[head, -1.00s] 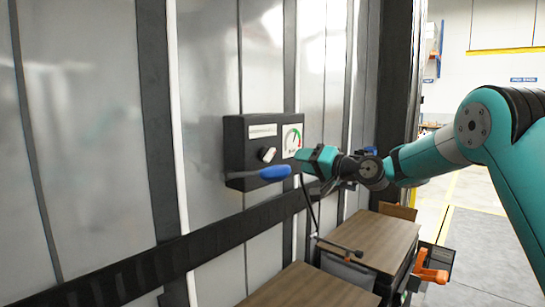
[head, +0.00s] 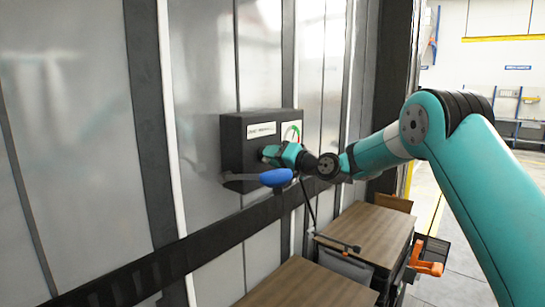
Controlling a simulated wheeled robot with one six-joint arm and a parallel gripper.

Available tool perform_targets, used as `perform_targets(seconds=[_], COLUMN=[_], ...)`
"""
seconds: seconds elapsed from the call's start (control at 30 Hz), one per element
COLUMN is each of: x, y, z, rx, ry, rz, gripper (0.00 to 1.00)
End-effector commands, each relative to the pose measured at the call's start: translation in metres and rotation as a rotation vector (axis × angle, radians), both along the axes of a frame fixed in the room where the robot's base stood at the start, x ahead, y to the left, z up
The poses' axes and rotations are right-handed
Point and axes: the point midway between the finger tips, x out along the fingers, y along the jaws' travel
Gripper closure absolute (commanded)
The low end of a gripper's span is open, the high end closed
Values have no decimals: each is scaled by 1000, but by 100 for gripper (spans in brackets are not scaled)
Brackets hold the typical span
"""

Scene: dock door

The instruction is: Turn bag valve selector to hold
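My gripper (head: 268,154) is at the front of the box, where the light knob showed earlier. I cannot tell whether its fingers are around the knob or only near it.
A dark horizontal rail (head: 190,255) runs along the wall below the box. Wooden-topped crates (head: 367,233) stand below right, with an orange part (head: 428,257) beside them. A thin hose (head: 309,204) hangs under the box. Open floor lies at right.

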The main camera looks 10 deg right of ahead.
Motion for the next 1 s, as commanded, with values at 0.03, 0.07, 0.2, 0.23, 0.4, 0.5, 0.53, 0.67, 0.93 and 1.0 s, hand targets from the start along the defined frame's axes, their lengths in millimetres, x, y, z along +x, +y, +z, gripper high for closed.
perform_targets(seconds=[0.03, 0.07, 0.2, 0.23, 0.4, 0.5, 0.53, 0.67, 0.93, 1.0], x=[0, 0, 0, 0, 0, 0, 0, 0, 0, -1], y=[0, 0, 1, 1, 2, 2, 2, 2, 2, 2], z=[0, 0, 0, 0, -2, -3, -4, -7, -10, -9], rx=[0, 0, 0, 0, -10, -30, -39, -94, -273, -326], ry=[0, 0, 1, 1, -7, -22, -28, -69, -199, -237], rz=[0, 0, 1, 1, 2, 3, 3, 2, 3, 3], gripper=[80, 87, 100, 100, 100, 100, 100, 100, 100, 100])
